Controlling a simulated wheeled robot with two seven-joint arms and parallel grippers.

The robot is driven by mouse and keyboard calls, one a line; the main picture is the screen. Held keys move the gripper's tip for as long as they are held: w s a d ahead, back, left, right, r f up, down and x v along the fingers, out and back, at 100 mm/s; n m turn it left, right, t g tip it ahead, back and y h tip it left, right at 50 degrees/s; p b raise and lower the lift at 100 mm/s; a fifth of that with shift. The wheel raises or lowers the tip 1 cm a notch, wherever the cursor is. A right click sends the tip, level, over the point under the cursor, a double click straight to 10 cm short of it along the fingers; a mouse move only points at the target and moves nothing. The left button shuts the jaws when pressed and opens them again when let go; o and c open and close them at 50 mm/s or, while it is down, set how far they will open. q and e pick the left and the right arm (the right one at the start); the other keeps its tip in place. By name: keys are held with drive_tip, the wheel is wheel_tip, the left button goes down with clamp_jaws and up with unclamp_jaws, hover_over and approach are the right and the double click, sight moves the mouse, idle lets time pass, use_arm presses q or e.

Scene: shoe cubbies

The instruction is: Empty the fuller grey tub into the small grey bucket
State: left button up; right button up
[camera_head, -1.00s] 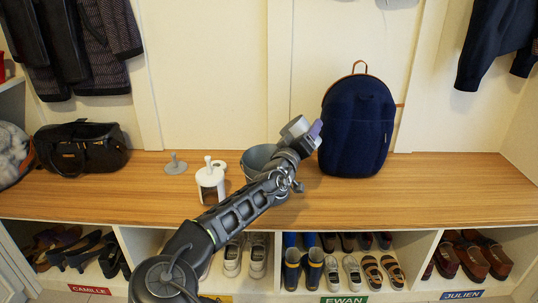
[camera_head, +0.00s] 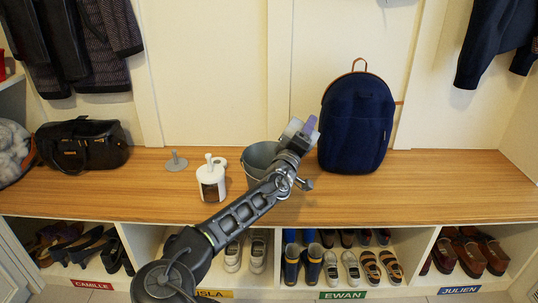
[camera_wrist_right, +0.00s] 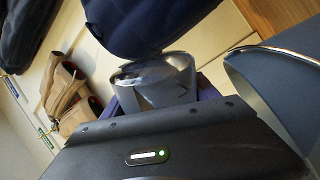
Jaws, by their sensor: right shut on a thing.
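My right gripper (camera_head: 302,130), with purple fingers, is shut on a small grey tub (camera_head: 291,127) above the bench. The tub also shows between the fingers in the right wrist view (camera_wrist_right: 158,82). It looks tilted; its contents cannot be made out. The small grey bucket (camera_head: 257,158) stands on the bench just left of and below the gripper, partly hidden by my arm. Its rim and wall fill the right side of the right wrist view (camera_wrist_right: 275,85). My left gripper is out of view.
A navy backpack (camera_head: 356,125) stands close right of the gripper. A grey disc with a knob (camera_head: 176,162) and a black handbag (camera_head: 82,147) are on the left. The wooden bench (camera_head: 455,185) is clear at right. Shoe cubbies lie below.

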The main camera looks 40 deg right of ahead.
sight(297, 124)
drive_tip(key=shift+w+a+f+n+p, duration=0.1)
drive_tip(key=shift+f+n+p, duration=0.1)
drive_tip(key=shift+n, duration=0.35)
drive_tip(key=shift+w+f+n+p, duration=0.1)
drive_tip(key=shift+n+p, duration=0.05)
drive_tip(key=shift+n, duration=0.4)
drive_tip(key=shift+w+a+r+n+t+p, duration=0.3)
drive_tip(key=shift+w+a+r+n+p, duration=0.25)
drive_tip(key=shift+w+n+p, duration=0.35)
idle(0.3)
drive_tip(key=shift+a+r+n+t+y, duration=0.15)
drive_tip(key=shift+r+n+t+y, duration=0.2)
drive_tip(key=shift+n, duration=0.65)
drive_tip(key=shift+a+f+n, duration=0.15)
drive_tip(key=shift+f+n, duration=0.2)
drive_tip(key=shift+n, duration=0.75)
idle(0.3)
